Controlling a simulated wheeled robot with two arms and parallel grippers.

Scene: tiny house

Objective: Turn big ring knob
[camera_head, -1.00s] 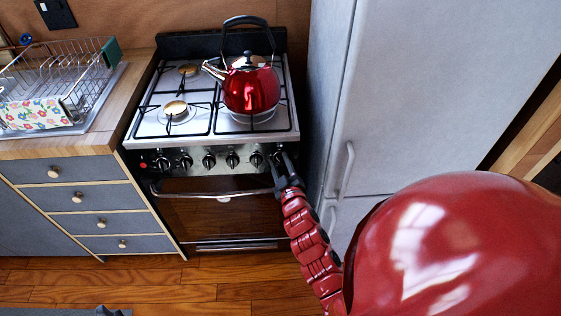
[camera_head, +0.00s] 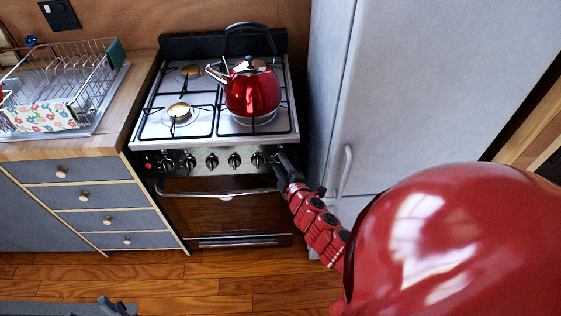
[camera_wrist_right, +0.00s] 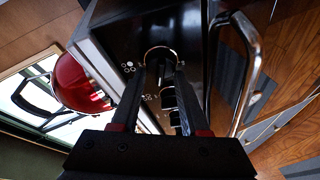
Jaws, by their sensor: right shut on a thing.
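The stove's front panel (camera_head: 180,166) carries a row of several black knobs. My right gripper (camera_head: 279,160) is at the right end of this row, with its fingers shut on the end knob, which they mostly hide in the head view. In the right wrist view the big ring knob (camera_wrist_right: 160,54) shows a bright round rim, with my right fingertips (camera_wrist_right: 160,76) on either side of its middle grip. Other knobs (camera_wrist_right: 168,98) line up behind it, between the fingers. My left gripper is not in view.
A red kettle (camera_head: 252,92) stands on the right burners. The oven handle (camera_head: 215,193) runs just below the panel. A grey fridge (camera_head: 400,70) stands close on the right. Drawers (camera_head: 95,196) and a dish rack (camera_head: 62,85) are on the left. A dark object (camera_head: 107,307) shows at the bottom edge.

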